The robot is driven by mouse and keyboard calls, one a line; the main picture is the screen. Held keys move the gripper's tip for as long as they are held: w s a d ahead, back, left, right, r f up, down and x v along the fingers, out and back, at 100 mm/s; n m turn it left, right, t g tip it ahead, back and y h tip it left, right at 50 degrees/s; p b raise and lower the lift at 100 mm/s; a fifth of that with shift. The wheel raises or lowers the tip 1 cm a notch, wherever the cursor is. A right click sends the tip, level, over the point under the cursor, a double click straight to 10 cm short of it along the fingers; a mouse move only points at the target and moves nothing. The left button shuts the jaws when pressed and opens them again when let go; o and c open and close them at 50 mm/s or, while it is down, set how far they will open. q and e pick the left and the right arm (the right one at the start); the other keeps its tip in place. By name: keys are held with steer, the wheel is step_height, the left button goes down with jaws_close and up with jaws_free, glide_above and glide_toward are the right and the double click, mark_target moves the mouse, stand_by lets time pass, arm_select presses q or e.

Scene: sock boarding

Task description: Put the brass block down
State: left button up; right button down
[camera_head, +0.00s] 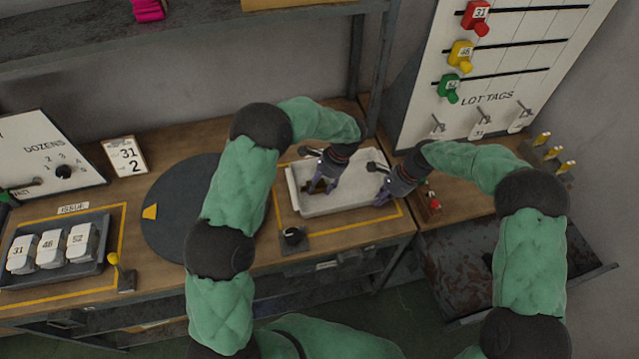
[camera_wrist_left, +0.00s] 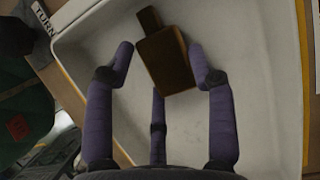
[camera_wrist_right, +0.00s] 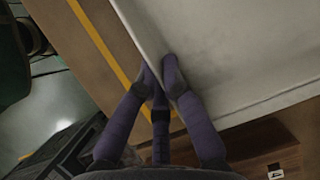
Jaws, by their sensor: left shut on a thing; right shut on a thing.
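The brass block (camera_wrist_left: 166,58), dark brown with a narrower neck, is between the fingers of my left gripper (camera_wrist_left: 167,68). It is over the white tray (camera_wrist_left: 262,120); I cannot tell whether it touches the tray floor. In the head view my left gripper (camera_head: 318,186) reaches down into the white tray (camera_head: 345,207), and its fingers partly hide the block. My right gripper (camera_wrist_right: 160,68) is shut on the tray's near rim (camera_wrist_right: 142,30), towards its right corner. In the head view the right gripper (camera_head: 384,200) is at the tray's right side.
A dark round disc (camera_head: 170,225) lies left of the tray. A rack of white blocks (camera_head: 55,250) is at far left. The lot tags board (camera_head: 490,75) stands behind.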

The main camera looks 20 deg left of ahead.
arm_select(q)
steer(key=o, duration=1.4)
steer(key=shift+f, duration=0.15)
steer(key=v, duration=1.2)
arm_select(e)
steer(key=c, duration=1.3)
jaws_free()
